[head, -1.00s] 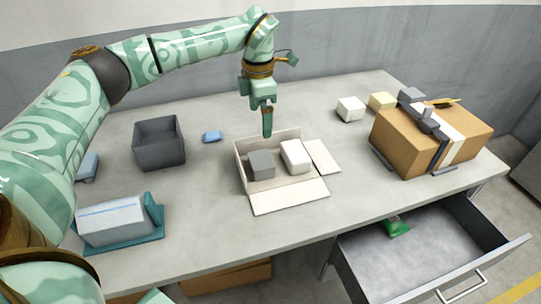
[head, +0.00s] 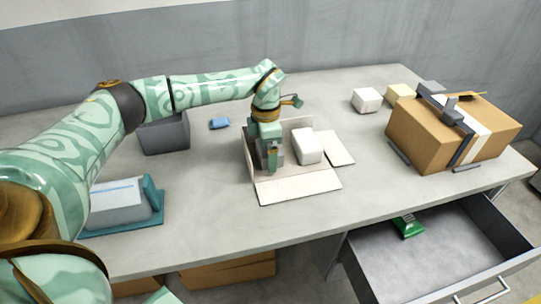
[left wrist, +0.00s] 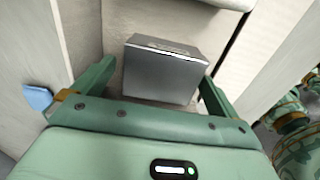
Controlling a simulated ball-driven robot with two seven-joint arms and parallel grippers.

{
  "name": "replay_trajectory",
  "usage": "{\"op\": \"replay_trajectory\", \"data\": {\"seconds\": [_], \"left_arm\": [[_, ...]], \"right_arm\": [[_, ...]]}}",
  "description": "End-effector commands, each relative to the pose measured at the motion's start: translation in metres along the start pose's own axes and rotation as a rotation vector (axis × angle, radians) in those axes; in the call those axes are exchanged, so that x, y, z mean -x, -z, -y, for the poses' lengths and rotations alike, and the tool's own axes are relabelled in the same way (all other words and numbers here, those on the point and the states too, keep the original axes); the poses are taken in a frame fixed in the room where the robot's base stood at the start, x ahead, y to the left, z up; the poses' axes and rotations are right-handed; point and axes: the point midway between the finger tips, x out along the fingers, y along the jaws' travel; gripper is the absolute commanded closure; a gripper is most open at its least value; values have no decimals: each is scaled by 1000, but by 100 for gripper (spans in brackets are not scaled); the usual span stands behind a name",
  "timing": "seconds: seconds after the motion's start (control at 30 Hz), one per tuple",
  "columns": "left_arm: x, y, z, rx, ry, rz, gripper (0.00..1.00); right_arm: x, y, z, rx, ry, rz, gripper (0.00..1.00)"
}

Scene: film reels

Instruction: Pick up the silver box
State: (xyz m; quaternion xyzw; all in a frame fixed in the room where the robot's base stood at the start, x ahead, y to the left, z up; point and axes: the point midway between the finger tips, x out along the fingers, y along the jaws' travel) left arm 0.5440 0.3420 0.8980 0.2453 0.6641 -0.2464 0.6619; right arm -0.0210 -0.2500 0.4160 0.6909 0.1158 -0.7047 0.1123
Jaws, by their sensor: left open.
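The silver box (left wrist: 164,72) is a small metallic grey block inside an open white carton (head: 297,186). In the left wrist view it sits between the two green fingers of my left gripper (left wrist: 158,78), which is open. In the head view my left gripper (head: 270,165) reaches down into the left part of the carton and covers much of the silver box. I cannot tell whether either finger touches it. My right gripper is not in view.
A white box (head: 307,146) stands to the right of the silver box in the carton. A dark grey bin (head: 165,138) and a blue item (head: 219,123) are to the left. A taped brown box (head: 430,135) is at the right, above an open drawer (head: 430,255).

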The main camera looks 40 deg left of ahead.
Motion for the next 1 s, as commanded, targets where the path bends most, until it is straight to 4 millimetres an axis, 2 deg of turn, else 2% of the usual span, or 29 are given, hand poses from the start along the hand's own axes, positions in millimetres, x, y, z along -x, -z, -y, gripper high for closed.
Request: {"op": "replay_trajectory", "data": {"seconds": [0.2,0.3,0.4,0.77,0.87,1.0], "left_arm": [[-1,0,0,0,-2,3,2],[-1,0,0,0,-2,2,30],[-1,0,0,0,-2,2,52],[5,0,0,0,-2,3,52],[16,0,0,0,-3,4,52],[43,-4,4,-3,-6,8,52]], "right_arm": [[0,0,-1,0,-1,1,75],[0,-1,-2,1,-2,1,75],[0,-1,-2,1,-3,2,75],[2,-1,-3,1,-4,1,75],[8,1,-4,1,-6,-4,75],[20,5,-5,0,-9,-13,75]]}}
